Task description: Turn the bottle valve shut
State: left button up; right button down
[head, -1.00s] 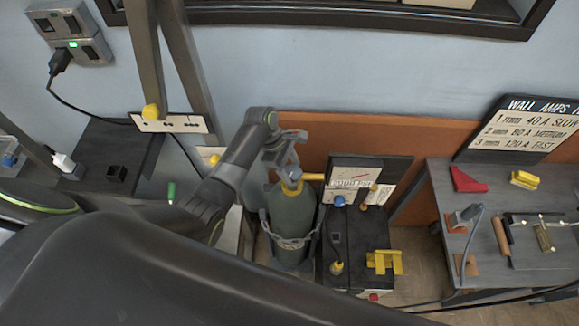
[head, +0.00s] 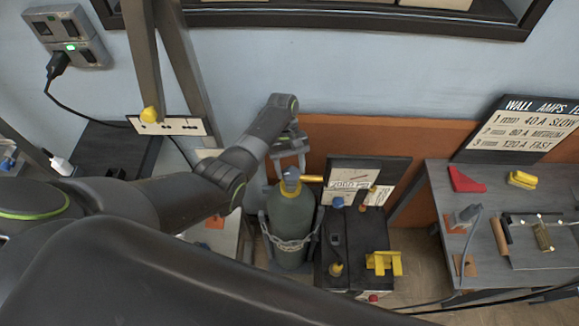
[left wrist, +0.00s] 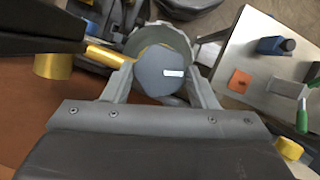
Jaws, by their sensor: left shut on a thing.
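A green gas bottle (head: 291,212) stands upright, with a chain around its body. Its blue-grey valve knob (head: 291,176) is at the top, and a yellow outlet piece (head: 312,178) points right. My left gripper (head: 289,163) is at the bottle top, shut on the valve knob. In the left wrist view the round knob (left wrist: 160,78) with a white mark lies between the two grey fingers of the left gripper (left wrist: 160,72). The bottle (left wrist: 172,40) shows behind it, mostly hidden. My right gripper is not in view.
A black machine (head: 358,245) with a yellow bracket (head: 383,263) and a white panel stands close right of the bottle. An orange board (head: 425,145) runs behind. A grey workbench (head: 450,215) with tools stands at the right. A green-handled tool (left wrist: 302,115) lies on a light surface.

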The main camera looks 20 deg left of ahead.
pick_arm(q)
jog(key=m, duration=0.2)
jog(key=m+y, duration=0.2)
jog(key=m, duration=0.1)
jog(key=shift+w+d+m+g, duration=0.1)
jog(key=shift+d+m+g, duration=0.15)
jog(key=shift+m+g, duration=0.05)
jog(key=m+y, duration=0.1)
jog(key=m, duration=0.1)
jog(key=m+y, duration=0.1)
jog(key=m, duration=0.2)
jog(key=shift+d, duration=0.2)
jog(key=m+y, duration=0.1)
jog(key=m, duration=0.2)
jog(key=m+t+y, duration=0.1)
jog(key=m, duration=0.1)
jog(key=shift+d+m+t, duration=0.2)
jog(key=shift+m+t, duration=0.1)
jog(key=shift+m, duration=0.1)
jog(key=m, duration=0.1)
jog(key=m+t, duration=0.1)
jog(key=m, duration=0.2)
jog(key=shift+s+m+t+y, duration=0.3)
jog(key=shift+m+y, duration=0.1)
jog(key=o, duration=1)
jog(key=shift+d+r, duration=0.1)
